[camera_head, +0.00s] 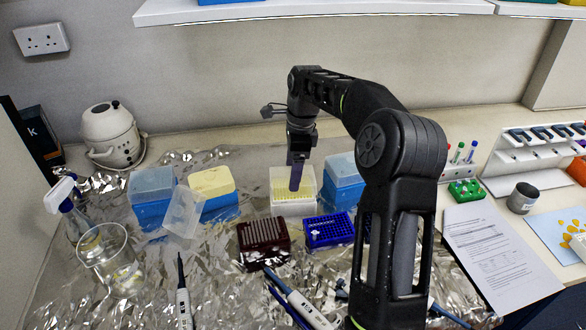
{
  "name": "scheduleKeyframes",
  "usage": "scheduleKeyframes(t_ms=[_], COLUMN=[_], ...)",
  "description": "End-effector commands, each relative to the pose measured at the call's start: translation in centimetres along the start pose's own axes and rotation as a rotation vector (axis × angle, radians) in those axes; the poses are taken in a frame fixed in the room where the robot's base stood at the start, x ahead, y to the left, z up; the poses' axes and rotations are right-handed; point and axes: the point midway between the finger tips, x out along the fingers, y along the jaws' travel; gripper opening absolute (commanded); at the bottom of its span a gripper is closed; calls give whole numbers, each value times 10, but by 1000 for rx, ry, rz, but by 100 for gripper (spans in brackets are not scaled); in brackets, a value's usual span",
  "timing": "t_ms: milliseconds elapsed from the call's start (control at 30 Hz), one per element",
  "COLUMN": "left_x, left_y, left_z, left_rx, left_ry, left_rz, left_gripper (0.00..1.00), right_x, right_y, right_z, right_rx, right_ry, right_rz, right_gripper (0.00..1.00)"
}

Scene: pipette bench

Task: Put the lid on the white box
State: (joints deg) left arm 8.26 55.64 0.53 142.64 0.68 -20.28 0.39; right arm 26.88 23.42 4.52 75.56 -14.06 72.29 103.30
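The white box (293,210) stands on the foil-covered bench near the middle, uncovered, with yellow tips showing in its top. A clear, translucent lid (183,212) is tilted against the front of the blue boxes to its left, apart from the white box. My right gripper (297,182) points down over the white box, its dark purple-grey finger in front of the yellow tips. I cannot tell whether it touches them. The fingers overlap in this view, so their opening is hidden, and I see nothing held. My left gripper is not in view.
Blue boxes (153,212) stand left, one yellow-topped (213,182); another (343,187) is close right. A dark red rack (262,238) and a blue rack (328,231) sit in front. Pipettes (300,305) lie nearer. A beaker (108,258) stands left. My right arm hides the right middle.

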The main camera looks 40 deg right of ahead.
Motion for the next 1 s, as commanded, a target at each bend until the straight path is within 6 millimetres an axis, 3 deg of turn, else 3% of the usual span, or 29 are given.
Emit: scheduleKeyframes(t_ms=[333, 1000], left_x=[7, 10], left_y=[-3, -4], left_z=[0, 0], left_rx=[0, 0], left_ry=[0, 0], left_rz=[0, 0], left_gripper=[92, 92], right_x=[13, 20], right_y=[0, 0], right_z=[-1, -3], right_rx=[-1, 0], right_ry=[-1, 1], right_rz=[0, 1], right_gripper=[37, 37])
